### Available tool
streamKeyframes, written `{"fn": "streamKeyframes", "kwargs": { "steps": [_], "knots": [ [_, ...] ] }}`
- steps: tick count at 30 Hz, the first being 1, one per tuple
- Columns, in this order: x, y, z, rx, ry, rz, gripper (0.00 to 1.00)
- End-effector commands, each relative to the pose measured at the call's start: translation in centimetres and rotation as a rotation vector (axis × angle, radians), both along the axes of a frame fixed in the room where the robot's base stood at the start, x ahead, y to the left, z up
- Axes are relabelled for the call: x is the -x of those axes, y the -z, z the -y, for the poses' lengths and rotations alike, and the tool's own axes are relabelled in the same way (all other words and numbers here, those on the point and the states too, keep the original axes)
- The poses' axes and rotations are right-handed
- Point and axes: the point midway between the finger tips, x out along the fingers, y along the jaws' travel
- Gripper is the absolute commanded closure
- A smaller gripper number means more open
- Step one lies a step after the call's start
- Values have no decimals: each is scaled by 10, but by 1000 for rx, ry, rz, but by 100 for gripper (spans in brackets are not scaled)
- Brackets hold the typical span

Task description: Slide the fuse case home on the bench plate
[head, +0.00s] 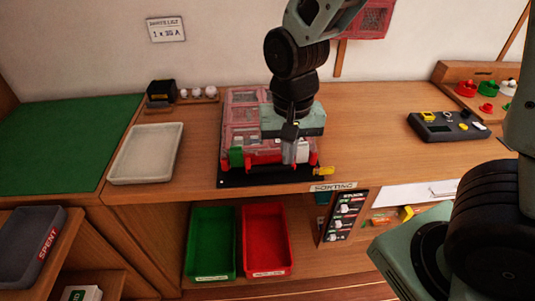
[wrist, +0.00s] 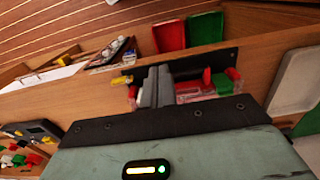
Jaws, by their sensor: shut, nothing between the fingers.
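The black bench plate (head: 232,181) lies on the wooden bench, and its dark edge shows in the wrist view (wrist: 215,60). A red, see-through structure (head: 242,112) that looks like the fuse case stands on it, with green and white blocks and red posts along its front. My gripper (head: 295,157) points down over the front right of the plate, among these parts. Its grey fingers (wrist: 154,86) are together and hold nothing. Red parts (wrist: 190,91) and a green block (wrist: 221,83) show beside them. My gripper hides part of the case, so I cannot tell how it is seated.
A pale tray (head: 146,154) and a green mat (head: 60,140) lie to the left. A dark box with yellow pieces (head: 447,126) sits to the right. Green (head: 211,242) and red (head: 265,240) bins stand below the bench. Bare bench lies right of the plate.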

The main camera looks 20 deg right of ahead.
Motion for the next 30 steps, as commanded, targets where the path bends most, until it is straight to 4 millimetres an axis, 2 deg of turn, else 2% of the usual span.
{"fn": "streamKeyframes", "kwargs": {
  "steps": [5, 18, 24, 30],
  "knots": [
    [0, 17, 1, 2, 4, -5, 100],
    [1, 101, 1, 2, 4, -5, 100],
    [-27, 98, 9, 0, 5, 0, 100],
    [-37, 99, 13, 1, 2, 0, 100]
  ]
}}
